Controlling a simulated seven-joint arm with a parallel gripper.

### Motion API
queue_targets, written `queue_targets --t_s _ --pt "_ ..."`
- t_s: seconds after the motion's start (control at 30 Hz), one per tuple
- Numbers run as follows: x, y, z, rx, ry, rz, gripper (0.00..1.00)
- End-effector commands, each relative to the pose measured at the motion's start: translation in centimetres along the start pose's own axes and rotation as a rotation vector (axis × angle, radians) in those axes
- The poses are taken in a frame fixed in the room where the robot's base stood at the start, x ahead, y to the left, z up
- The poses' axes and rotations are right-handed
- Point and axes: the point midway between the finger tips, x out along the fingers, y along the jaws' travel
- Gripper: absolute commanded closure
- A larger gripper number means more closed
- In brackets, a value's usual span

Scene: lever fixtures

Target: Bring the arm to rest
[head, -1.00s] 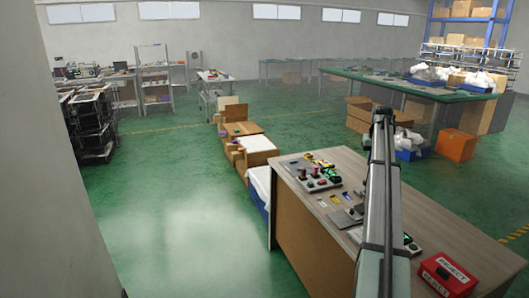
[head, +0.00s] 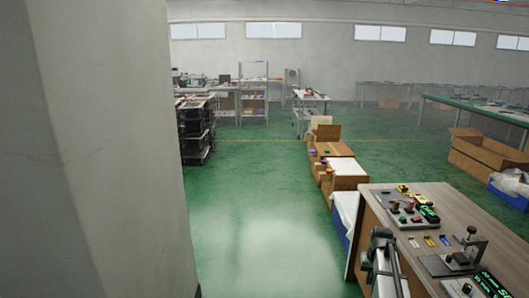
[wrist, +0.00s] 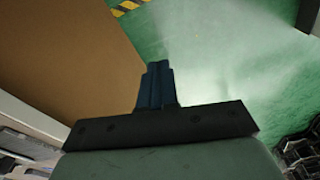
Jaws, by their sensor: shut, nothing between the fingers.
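My gripper (wrist: 157,68) shows in the wrist view with its dark blue fingers together and nothing between them. Below the fingers are green floor and the brown side of a box or bench. In the head view my arm rises from the bottom edge beside the left end of the workbench (head: 450,205). I cannot make out the fingers there. On the bench a lever fixture (head: 462,256) stands on a grey plate, apart from my arm.
Small coloured parts and a plate with knobs (head: 412,208) lie on the bench. Cardboard boxes (head: 338,172) stand on the floor behind it. A pale wall or pillar (head: 100,150) fills the left. Green floor (head: 262,215) between them is clear.

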Motion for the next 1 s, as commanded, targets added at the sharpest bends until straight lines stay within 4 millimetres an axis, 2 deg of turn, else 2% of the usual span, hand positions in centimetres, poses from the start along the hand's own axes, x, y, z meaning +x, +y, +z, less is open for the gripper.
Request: queue_targets --t_s 0.03,0.2,0.3,0.4,0.7,0.87,1.0 --pt "1.5 -2.5 2.9 -0.027 -0.013 -0.002 1.00" --pt "5.7 -8.8 10.0 -0.099 -0.040 -0.005 1.00" --pt "7.4 -11.6 14.0 -0.138 -0.053 -0.005 1.00" --pt "8.7 -13.6 17.2 -0.169 -0.064 -0.005 1.00" --pt "10.9 -17.3 25.4 -0.245 -0.091 -0.002 1.00" --pt "13.0 -16.8 26.7 -0.242 -0.133 0.003 1.00" --pt "14.8 -16.3 28.7 -0.241 -0.177 0.009 1.00"
